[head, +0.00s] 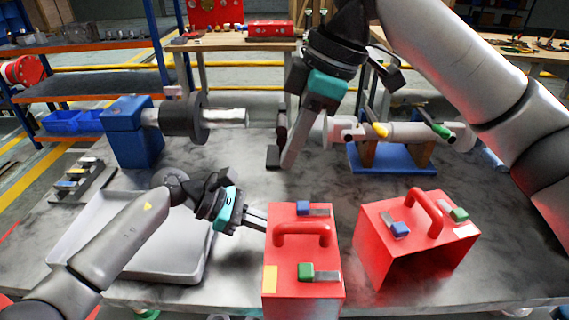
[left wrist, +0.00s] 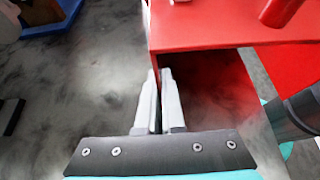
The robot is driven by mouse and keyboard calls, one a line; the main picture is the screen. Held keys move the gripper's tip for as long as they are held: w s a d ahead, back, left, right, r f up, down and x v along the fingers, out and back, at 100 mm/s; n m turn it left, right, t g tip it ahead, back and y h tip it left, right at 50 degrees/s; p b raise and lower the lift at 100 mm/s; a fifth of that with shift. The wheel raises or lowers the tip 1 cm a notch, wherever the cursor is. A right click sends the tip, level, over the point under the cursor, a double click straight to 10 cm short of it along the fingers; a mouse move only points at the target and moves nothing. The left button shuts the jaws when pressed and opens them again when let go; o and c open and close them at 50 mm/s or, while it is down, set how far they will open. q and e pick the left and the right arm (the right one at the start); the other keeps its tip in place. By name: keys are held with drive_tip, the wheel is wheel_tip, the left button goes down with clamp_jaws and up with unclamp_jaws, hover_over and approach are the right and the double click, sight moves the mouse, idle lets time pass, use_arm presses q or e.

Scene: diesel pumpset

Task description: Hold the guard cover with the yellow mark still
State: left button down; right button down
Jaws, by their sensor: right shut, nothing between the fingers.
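The red guard cover with the yellow mark (head: 318,268) stands on the table at the front centre. It has a red handle and a blue and a green clip on top; its top and an open side also show in the left wrist view (left wrist: 215,28). My left gripper (head: 262,221) reaches its left side. In the left wrist view my left fingers (left wrist: 158,100) are close together, with the cover's thin wall edge between them. My right gripper (head: 290,160) is shut and empty, pointing down above the table behind the cover, apart from it.
A second red guard cover (head: 374,240) stands to the right. A grey tray (head: 190,265) lies at left. Behind are a blue motor-like block with a shaft (head: 133,145) and a pump-like assembly on a blue base (head: 392,168). A small rack (head: 88,178) stands far left.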

idle(0.3)
use_arm(q)
drive_tip(key=c, duration=1)
unclamp_jaws()
drive_tip(key=shift+o, duration=0.2)
